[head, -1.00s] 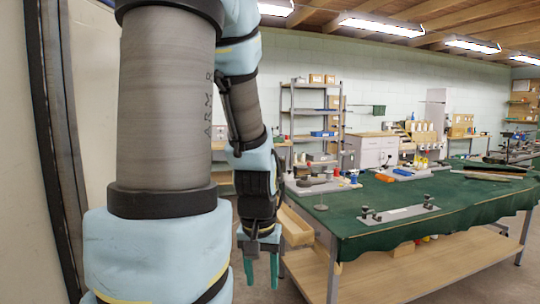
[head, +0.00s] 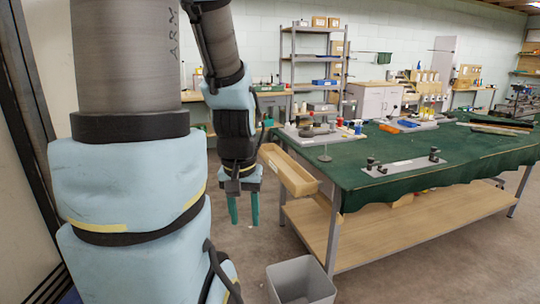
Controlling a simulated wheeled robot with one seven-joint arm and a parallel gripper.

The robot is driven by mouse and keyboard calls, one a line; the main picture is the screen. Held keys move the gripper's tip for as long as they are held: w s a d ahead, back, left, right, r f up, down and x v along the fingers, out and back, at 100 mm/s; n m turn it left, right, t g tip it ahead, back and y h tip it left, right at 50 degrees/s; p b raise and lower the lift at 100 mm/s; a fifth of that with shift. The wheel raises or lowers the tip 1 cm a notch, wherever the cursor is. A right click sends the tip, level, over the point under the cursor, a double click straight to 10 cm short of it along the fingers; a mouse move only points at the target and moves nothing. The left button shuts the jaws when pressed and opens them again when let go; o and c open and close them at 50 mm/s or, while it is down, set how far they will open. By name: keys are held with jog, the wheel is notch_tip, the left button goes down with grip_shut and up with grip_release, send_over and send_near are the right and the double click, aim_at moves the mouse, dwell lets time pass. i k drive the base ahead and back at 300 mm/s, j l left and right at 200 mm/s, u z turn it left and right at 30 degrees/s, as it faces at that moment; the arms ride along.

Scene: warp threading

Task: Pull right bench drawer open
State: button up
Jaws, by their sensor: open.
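The green-covered bench (head: 460,150) stands at the right with a wooden drawer (head: 290,172) under its top at the near left end. The drawer sticks out well past the bench edge, and its long pale side and end face show. Whether it is the right one of several drawers I cannot tell. My gripper (head: 243,212) hangs fingers down to the left of the drawer. Its two green fingers are apart with nothing between them. It appears clear of the drawer, though the depth between them is hard to judge.
A grey open bin (head: 300,282) stands on the floor in front of the bench leg. The bench has a wooden lower shelf (head: 400,225). A metal plate with black knobs (head: 405,166) and spools lie on the top. Bare floor lies below my gripper.

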aim_at(263, 99)
jog(key=i+j+u, duration=0.25)
jog(key=i, duration=0.3)
jog(key=i+j+u, duration=0.2)
jog(key=i, duration=0.35)
jog(key=i+j+u, duration=0.25)
jog(key=i, duration=0.35)
jog(key=i+j+z, duration=0.2)
jog(key=i, duration=1.8)
jog(key=i+l+z, duration=0.1)
jog(key=i+z, duration=0.25)
jog(key=i, duration=0.65)
jog(key=i+j+z, duration=0.15)
jog(key=i+z, duration=0.2)
jog(key=i, duration=0.65)
jog(key=i+l, duration=0.15)
jog(key=i, duration=0.25)
jog(key=i+l+z, duration=0.1)
jog(key=i, duration=0.3)
jog(key=i+l, duration=0.2)
jog(key=i, duration=0.2)
jog(key=i+l+u, duration=0.6)
jog(key=l+u, duration=0.15)
jog(key=l, duration=0.2)
jog(key=i+l+u, duration=0.25)
jog(key=l, duration=0.15)
jog(key=l+u, duration=0.25)
jog(key=l, duration=0.15)
